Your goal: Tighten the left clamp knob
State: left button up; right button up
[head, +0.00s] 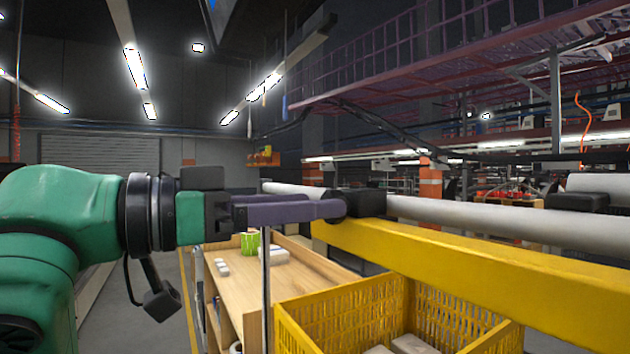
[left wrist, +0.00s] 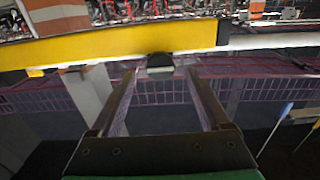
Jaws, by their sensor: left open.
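The left clamp knob (head: 342,206) is a small dark round part on a black clamp block (head: 368,203), where the pale rail (head: 470,217) meets the yellow beam (head: 450,262). My left gripper (head: 335,209) reaches it from the left, its purple-grey fingers level with it. In the left wrist view the knob (left wrist: 160,62) sits between the fingertips of my left gripper (left wrist: 161,74), at their far ends. The fingers are open, with a gap visible on both sides of the knob. Contact cannot be made out. My right gripper is not in view.
A second black clamp (head: 577,202) sits farther right on the rail. Below are a yellow crate (head: 340,318) with pale items inside and a wooden table (head: 292,284) bearing a green-and-white container (head: 250,243). A thin grey post (head: 265,285) stands below the gripper.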

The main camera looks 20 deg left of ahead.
pick_arm(q)
jog(key=shift+x, duration=1)
jog(key=shift+a, duration=0.1)
grip_shut()
jog(key=shift+m, duration=0.3)
jog(key=m, duration=0.8)
jog(key=m+p, duration=0.1)
jog(key=m, duration=0.8)
jog(key=shift+s+f, duration=0.15)
jog(key=shift+f, duration=0.05)
jog(key=shift+m, duration=0.3)
